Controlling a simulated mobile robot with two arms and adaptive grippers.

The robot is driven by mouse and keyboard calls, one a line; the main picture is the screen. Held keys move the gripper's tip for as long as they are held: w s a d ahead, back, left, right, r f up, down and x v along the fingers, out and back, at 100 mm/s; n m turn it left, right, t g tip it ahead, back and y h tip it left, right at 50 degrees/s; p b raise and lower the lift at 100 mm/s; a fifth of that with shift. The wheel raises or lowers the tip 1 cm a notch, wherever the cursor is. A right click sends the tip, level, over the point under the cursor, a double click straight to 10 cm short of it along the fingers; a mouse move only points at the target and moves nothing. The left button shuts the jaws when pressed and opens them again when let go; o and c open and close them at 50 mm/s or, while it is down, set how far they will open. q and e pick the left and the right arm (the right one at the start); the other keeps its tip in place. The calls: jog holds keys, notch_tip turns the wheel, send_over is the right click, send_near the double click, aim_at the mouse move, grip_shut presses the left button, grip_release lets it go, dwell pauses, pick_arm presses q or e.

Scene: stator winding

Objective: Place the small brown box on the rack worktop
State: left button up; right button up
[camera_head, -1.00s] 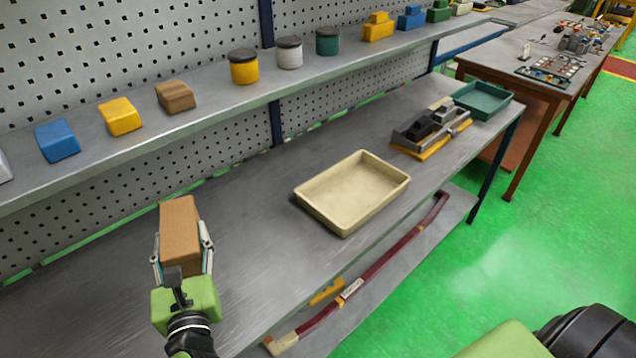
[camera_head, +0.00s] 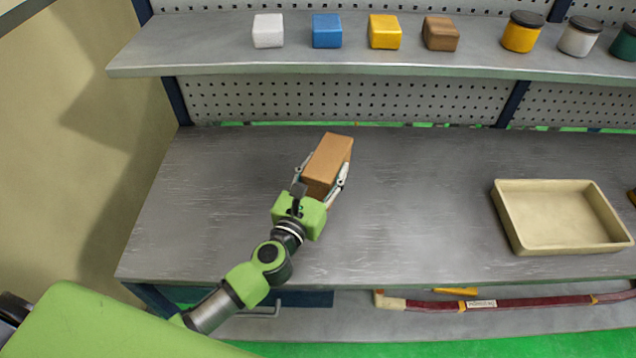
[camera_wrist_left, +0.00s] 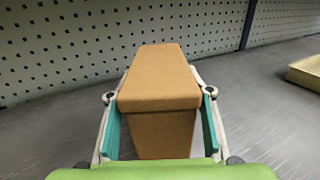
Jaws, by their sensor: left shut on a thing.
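The small brown box (camera_head: 328,163) is held in my left gripper (camera_head: 322,180) over the middle-left of the rack worktop (camera_head: 420,190). The gripper's two fingers press on the box's sides. In the left wrist view the box (camera_wrist_left: 160,95) sits between the teal finger pads of my left gripper (camera_wrist_left: 160,125), its long axis pointing away from me. I cannot tell whether the underside of the box touches the worktop. My right gripper is not in view.
A cream tray (camera_head: 508,217) stands on the worktop at the right. The upper shelf (camera_head: 200,57) holds coloured blocks and lidded jars. A red-handled tool (camera_head: 530,302) lies on the lower shelf. The worktop around the box is clear. A beige wall (camera_head: 70,130) is at the left.

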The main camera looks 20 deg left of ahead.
pick_arm(q)
jog(key=f, duration=0.1)
jog(key=a+f+b, duration=0.2)
jog(key=f, duration=0.1)
jog(key=shift+w+f, duration=0.1)
jog(key=shift+w, duration=0.05)
jog(key=shift+d+f, duration=0.1)
jog(key=shift+f, duration=0.4)
jog(key=shift+f+b, duration=0.15)
jog(key=shift+b, duration=0.25)
jog(key=o, duration=1.3)
